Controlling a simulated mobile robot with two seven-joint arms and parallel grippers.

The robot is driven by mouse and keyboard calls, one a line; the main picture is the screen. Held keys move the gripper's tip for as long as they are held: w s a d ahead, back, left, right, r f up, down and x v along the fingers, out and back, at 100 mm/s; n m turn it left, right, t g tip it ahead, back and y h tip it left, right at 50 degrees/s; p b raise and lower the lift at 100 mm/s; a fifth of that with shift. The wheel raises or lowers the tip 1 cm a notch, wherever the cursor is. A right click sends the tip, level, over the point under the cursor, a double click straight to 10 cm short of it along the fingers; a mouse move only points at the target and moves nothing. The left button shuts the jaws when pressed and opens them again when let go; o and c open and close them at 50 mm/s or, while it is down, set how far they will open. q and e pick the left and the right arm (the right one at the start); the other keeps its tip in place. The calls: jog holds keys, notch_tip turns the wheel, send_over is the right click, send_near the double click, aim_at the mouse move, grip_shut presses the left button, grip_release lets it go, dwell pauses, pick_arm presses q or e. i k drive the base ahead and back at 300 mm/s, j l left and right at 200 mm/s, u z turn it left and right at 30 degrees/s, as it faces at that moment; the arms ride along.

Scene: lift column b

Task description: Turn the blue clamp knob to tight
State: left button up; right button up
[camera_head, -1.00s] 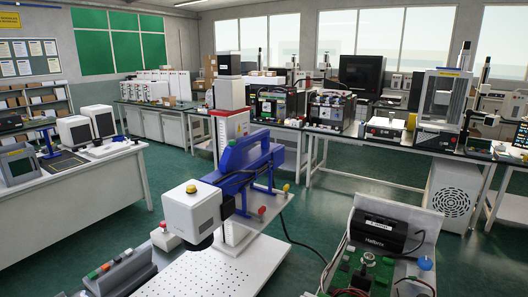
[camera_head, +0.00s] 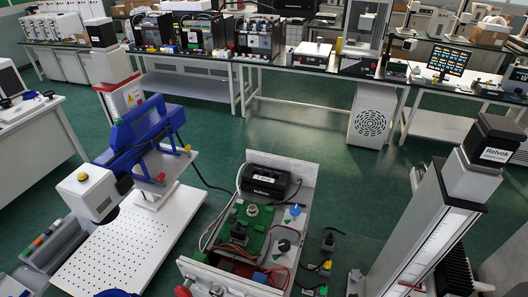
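A round blue knob (camera_head: 295,210) stands on the right side of the open equipment box (camera_head: 305,176), beside the green circuit board. Another blue object (camera_head: 115,293) shows at the bottom edge, mostly cut off, at the near end of the perforated plate. I cannot tell which of these is the clamp knob, or how far either is turned. A tall white lift column (camera_head: 425,235) with a black-topped head stands at the right. Neither of my grippers is in view.
A white perforated plate (camera_head: 130,247) with a blue-armed machine (camera_head: 145,130) stands at the left. Black and yellow connectors (camera_head: 325,267) lie right of the box. Benches with instruments (camera_head: 250,57) line the back. Green floor between is clear.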

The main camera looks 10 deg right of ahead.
aim_at(295, 210)
jog(key=l+z, duration=0.1)
jog(key=l, duration=0.15)
jog(key=k+j+z, duration=0.1)
jog(key=j+z, duration=0.15)
jog(key=j, duration=0.2)
jog(key=k+j+z, duration=0.2)
jog(key=j, duration=0.2)
jog(key=k+j+z, duration=0.1)
jog(key=j+z, duration=0.15)
jog(key=j, duration=0.2)
jog(key=k+j+z, duration=0.2)
jog(key=j, duration=0.15)
jog(key=i, duration=3.1)
jog(key=i+z, duration=0.2)
jog(key=i, duration=0.25)
jog(key=i+j+z, duration=0.2)
jog(key=i, duration=0.2)
jog(key=i+j+z, duration=0.2)
jog(key=i, duration=0.25)
jog(key=i+j+z, duration=0.2)
jog(key=i, duration=0.2)
jog(key=l+z, duration=0.15)
jog(key=z, duration=2.55)
jog(key=i+l+z, duration=0.1)
jog(key=z, duration=0.4)
jog(key=i+l+z, duration=0.15)
jog(key=z, duration=0.35)
jog(key=i+z, duration=0.15)
jog(key=z, duration=0.3)
